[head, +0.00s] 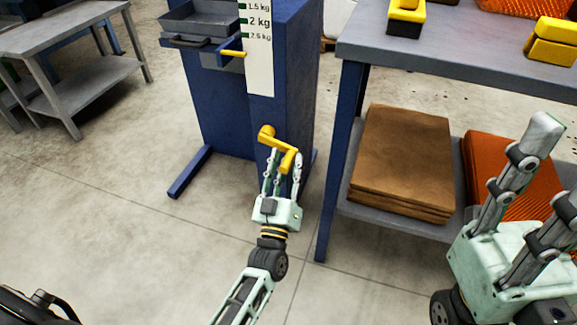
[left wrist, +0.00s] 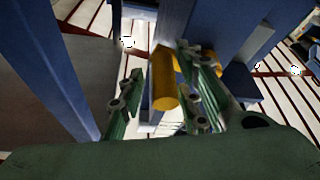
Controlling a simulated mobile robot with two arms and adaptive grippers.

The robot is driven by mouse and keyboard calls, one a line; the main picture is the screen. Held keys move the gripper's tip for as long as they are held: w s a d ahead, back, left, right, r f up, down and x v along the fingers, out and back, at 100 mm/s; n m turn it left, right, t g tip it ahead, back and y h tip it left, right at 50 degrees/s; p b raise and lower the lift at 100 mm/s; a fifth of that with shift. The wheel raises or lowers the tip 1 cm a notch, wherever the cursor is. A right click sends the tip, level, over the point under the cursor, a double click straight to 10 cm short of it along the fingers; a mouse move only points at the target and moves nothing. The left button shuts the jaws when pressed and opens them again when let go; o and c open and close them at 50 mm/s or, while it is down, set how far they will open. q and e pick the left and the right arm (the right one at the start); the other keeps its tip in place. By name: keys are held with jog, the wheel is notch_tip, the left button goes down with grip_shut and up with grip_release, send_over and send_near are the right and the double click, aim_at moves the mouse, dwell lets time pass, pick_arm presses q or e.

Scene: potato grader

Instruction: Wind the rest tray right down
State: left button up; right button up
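The grey rest tray (head: 198,22) sits on the front of the blue stand (head: 288,75) in the head view. A yellow pointer (head: 232,53) beside it lies just below the 2.5 kg mark on the white scale (head: 259,50). The yellow crank (head: 268,136) is low on the stand. My left gripper (head: 283,160) is at the crank's handle, its fingers apart on either side. In the left wrist view the handle (left wrist: 165,82) lies between the fingers, nearer the right one; contact is unclear. My right gripper (head: 560,170) is open and empty.
A grey-topped bench (head: 455,45) with a blue leg stands right of the stand. Its shelf holds folded brown sacks (head: 402,155) and orange net bags (head: 500,180). Yellow-and-black items (head: 405,18) lie on top. A grey table (head: 65,30) stands at left. The floor in front is clear.

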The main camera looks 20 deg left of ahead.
pick_arm(q)
jog(key=shift+w, duration=0.1)
grip_shut()
jog(key=shift+d, duration=0.1)
dwell(0.4)
